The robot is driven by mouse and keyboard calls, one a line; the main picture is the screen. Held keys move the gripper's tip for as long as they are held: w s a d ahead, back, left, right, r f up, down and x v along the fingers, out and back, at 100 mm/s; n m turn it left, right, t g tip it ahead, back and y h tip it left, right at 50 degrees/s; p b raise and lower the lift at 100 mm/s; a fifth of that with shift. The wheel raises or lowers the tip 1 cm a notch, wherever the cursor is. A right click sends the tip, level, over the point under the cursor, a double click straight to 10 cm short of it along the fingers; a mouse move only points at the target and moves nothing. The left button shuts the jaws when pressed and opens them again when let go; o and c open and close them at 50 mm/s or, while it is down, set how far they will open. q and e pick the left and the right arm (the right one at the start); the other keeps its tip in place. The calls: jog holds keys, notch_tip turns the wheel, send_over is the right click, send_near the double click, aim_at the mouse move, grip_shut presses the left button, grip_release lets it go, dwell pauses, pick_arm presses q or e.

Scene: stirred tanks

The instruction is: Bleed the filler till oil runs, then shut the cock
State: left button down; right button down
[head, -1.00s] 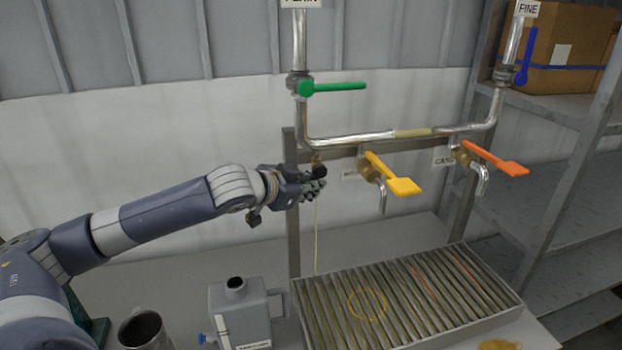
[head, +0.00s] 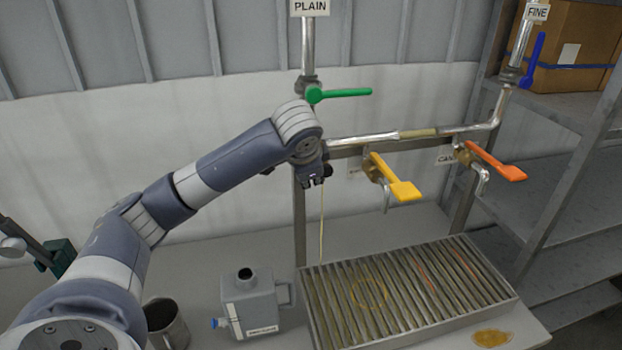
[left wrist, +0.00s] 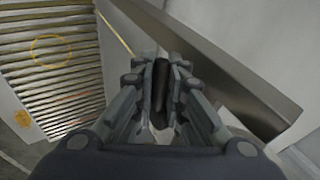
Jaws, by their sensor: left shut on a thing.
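My left gripper (head: 314,184) is at the left end of the lower pipe (head: 365,139), below the green-handled valve. It is shut on a dark knob (left wrist: 160,92), seen between its fingers in the left wrist view; my arm hides most of the cock in the head view. A thin yellow stream of oil (head: 321,225) falls from beside the gripper toward the bench. It also shows in the left wrist view (left wrist: 118,32). The green lever (head: 345,92) under the PLAIN sign points right. A yellow lever (head: 398,180) and an orange lever (head: 497,162) are farther right. My right gripper is out of view.
A slatted drain tray (head: 400,285) lies below the pipes. A grey can (head: 250,305) and a metal mug (head: 168,325) stand left of it. A blue lever (head: 533,60) is at the FINE pipe. An amber puddle (head: 492,338) lies at the front right. Shelving is at right.

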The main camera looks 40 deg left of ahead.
pick_arm(q)
jog(key=shift+r+m+g+y, duration=0.3)
jog(key=shift+r+g+y, duration=0.15)
jog(key=shift+g, duration=0.25)
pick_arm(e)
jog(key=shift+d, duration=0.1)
pick_arm(q)
jog(key=c, duration=1.6)
grip_release()
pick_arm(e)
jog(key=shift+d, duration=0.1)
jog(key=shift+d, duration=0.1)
pick_arm(q)
jog(key=shift+r, duration=0.1)
jog(key=v, duration=0.7)
jog(key=shift+s+d+r, duration=0.15)
jog(key=shift+d+r, duration=0.05)
jog(key=shift+d, duration=0.05)
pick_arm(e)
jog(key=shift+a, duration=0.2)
pick_arm(q)
jog(key=shift+s, duration=0.1)
